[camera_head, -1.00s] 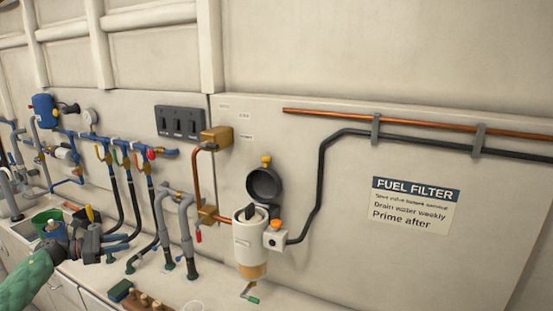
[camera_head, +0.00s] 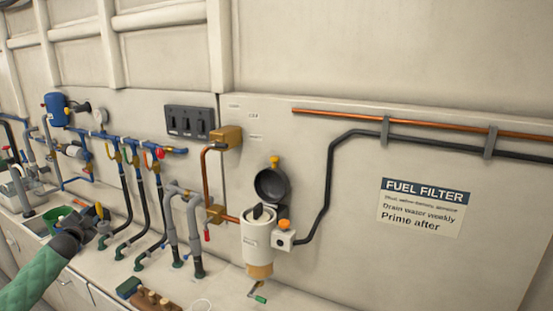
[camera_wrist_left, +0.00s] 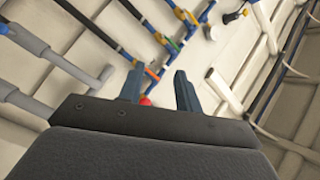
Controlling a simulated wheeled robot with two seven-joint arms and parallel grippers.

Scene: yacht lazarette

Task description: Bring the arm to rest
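My left arm (camera_head: 36,288), in a green quilted sleeve, comes in from the lower left in the head view. Its dark left gripper (camera_head: 104,226) is over the counter at the left, in front of the hoses and near a green container (camera_head: 58,219). In the left wrist view the two fingers of the left gripper (camera_wrist_left: 159,76) stand apart with nothing visible held between them. Pipes and a red valve handle show beyond the fingers. My right gripper is in neither view.
A white counter (camera_head: 229,292) runs along the wall. Grey pipes (camera_head: 195,238), black hoses (camera_head: 158,200) and a fuel filter (camera_head: 257,239) stand close by on the right. A wooden block (camera_head: 151,299) sits near the front.

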